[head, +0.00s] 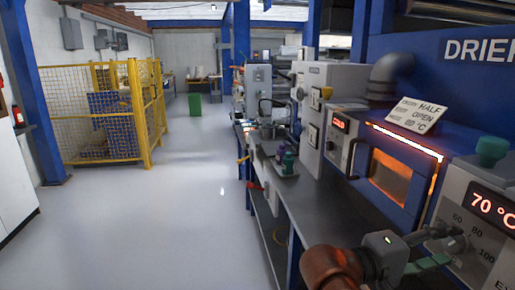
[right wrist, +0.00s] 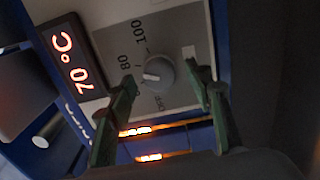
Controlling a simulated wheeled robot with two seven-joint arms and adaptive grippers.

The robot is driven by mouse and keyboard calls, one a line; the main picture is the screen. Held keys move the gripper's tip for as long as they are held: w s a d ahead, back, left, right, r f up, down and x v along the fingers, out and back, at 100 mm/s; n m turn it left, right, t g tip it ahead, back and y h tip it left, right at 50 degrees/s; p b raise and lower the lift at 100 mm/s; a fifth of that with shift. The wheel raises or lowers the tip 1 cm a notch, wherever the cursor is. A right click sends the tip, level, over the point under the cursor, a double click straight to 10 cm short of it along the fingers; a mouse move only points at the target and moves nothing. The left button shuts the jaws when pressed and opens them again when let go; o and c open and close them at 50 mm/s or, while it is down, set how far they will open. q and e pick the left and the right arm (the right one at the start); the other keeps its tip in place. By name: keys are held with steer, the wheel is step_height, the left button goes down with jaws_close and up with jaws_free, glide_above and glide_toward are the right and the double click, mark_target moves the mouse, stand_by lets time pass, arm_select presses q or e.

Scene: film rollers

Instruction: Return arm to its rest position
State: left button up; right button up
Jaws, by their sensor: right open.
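My right gripper (head: 446,249) is at the lower right of the head view, in front of a grey control panel (head: 480,205) with a red 70 °C display (head: 493,204). In the right wrist view my right gripper (right wrist: 165,79) is open, with its green fingers apart on either side of a round grey dial (right wrist: 160,73). Nothing is held between the fingers. The dial's panel carries the marks 80, 100 and OFF, and the display (right wrist: 73,55) reads 70 °C. I cannot tell whether a finger touches the dial. My left gripper is not in view.
A blue oven (head: 400,182) with a glowing window and a card (head: 417,115) above it stands close to my right arm. A grey bench (head: 310,200) with bottles (head: 287,162) runs away from me. The floor (head: 150,225) to the left is clear up to a yellow cage (head: 141,115).

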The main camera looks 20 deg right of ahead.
steer(key=shift+d+r, duration=0.1)
steer(key=shift+d, duration=0.5)
steer(key=shift+a, duration=0.15)
